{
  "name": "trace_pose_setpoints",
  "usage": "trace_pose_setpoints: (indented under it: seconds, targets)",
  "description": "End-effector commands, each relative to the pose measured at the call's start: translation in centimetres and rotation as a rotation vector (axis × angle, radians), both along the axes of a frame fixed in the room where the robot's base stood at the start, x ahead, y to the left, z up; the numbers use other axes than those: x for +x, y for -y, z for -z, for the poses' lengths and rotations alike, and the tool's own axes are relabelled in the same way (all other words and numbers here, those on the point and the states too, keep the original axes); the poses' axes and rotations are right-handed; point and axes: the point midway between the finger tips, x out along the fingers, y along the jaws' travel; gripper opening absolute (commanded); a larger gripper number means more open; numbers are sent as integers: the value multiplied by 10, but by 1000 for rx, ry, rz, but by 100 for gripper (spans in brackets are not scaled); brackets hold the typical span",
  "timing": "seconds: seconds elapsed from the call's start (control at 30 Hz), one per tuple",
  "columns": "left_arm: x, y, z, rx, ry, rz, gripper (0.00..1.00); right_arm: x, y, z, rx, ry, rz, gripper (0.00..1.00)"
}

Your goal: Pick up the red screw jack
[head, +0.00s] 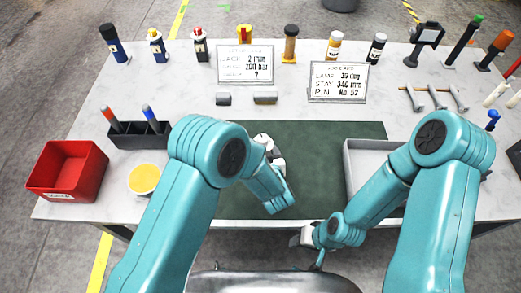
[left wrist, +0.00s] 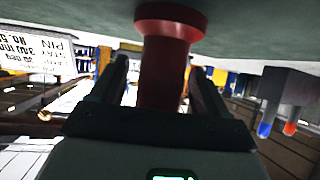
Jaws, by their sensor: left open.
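The red screw jack (left wrist: 165,65) shows in the left wrist view, which is upside down. Its wide flange meets the grey-green surface and its narrower red body stands between my left gripper's fingers. My left gripper (left wrist: 158,72) is open, with one dark finger on each side of the jack. I cannot tell whether either finger touches it. In the head view my left arm and pale gripper parts (head: 270,148) are over the green mat (head: 335,140), and I do not see the jack there. My right gripper (head: 302,237) is at the table's front edge; its jaws are unclear.
A red bin (head: 68,170), a yellow-topped round tub (head: 143,180) and a black pen holder (head: 138,135) stand at the left. A grey tray (head: 352,170) lies right of the mat. Two sign cards (head: 245,65) (head: 338,82) and several bottles and tools line the back.

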Motion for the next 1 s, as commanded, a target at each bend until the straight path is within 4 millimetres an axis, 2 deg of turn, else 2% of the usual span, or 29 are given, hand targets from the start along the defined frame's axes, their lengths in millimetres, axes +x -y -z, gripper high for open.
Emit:
trace_pose_setpoints:
  seconds: [0.2,0.27,0.43,0.47,0.83,1.0]
  targets:
    - [-3,1,0,0,0,-1,75,0,0,0,0,0,0,43]
    - [-3,1,0,0,0,-1,59,0,0,0,0,0,0,43]
    - [-4,1,0,-1,-1,0,3,0,0,0,0,0,0,43]
    - [-4,1,0,-1,0,0,0,0,0,0,0,0,0,43]
    - [0,0,-7,-1,4,-1,0,0,0,1,0,0,0,43]
    - [1,0,-31,-3,9,0,0,0,0,5,0,0,0,43]
